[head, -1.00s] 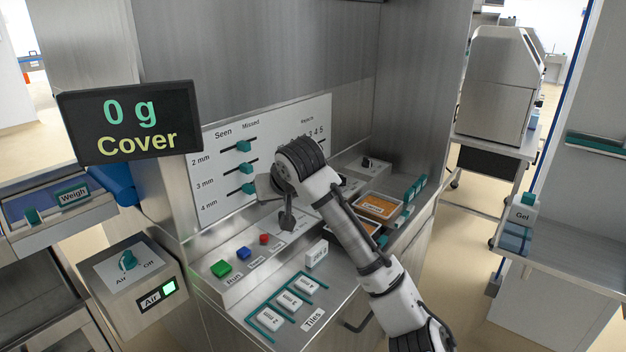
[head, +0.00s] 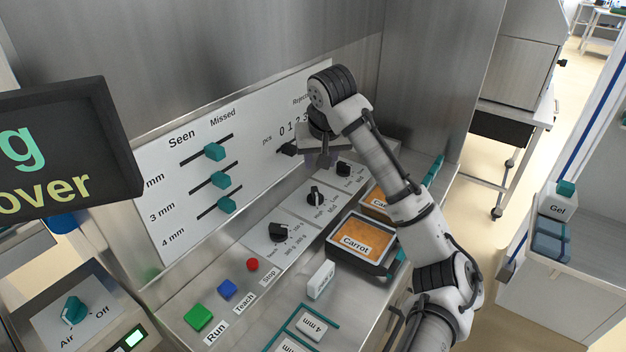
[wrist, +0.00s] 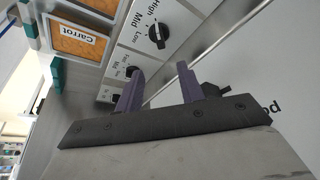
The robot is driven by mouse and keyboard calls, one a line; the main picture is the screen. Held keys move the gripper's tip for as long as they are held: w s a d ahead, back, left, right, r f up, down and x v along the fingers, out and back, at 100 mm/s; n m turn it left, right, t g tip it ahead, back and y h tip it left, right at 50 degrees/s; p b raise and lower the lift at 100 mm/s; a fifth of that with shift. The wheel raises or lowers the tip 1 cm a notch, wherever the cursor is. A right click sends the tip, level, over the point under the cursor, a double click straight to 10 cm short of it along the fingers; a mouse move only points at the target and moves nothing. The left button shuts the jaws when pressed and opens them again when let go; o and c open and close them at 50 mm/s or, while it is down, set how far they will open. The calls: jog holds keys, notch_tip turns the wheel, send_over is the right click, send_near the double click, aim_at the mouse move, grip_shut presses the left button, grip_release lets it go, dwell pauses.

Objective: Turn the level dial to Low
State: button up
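The level dial is a black knob (wrist: 158,36) on a white plate marked High, Mid and Low in the wrist view. I cannot tell for sure which mark it points at. In the head view it appears to be the middle knob (head: 315,196) of three on the sloped panel. My gripper (head: 323,162) is above and behind that knob, near the upright panel. In the wrist view its two purple fingers (wrist: 159,78) are apart with nothing between them. The level dial lies beyond the fingertips, untouched.
A dial marked in grams (head: 278,232) and a Fast/Mid/Slow dial (head: 343,169) flank it. A Carrot tray (head: 334,262) sits to the right. Green (head: 198,318), blue (head: 227,289) and red (head: 252,265) buttons are at the front left. The upright panel (head: 160,205) with sliders stands behind.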

aim_at(315, 191)
jog(key=p+x, duration=0.1)
jog(key=x, duration=1.2)
jog(key=shift+f+p, duration=0.25)
jog(key=shift+p, duration=0.15)
grip_shut()
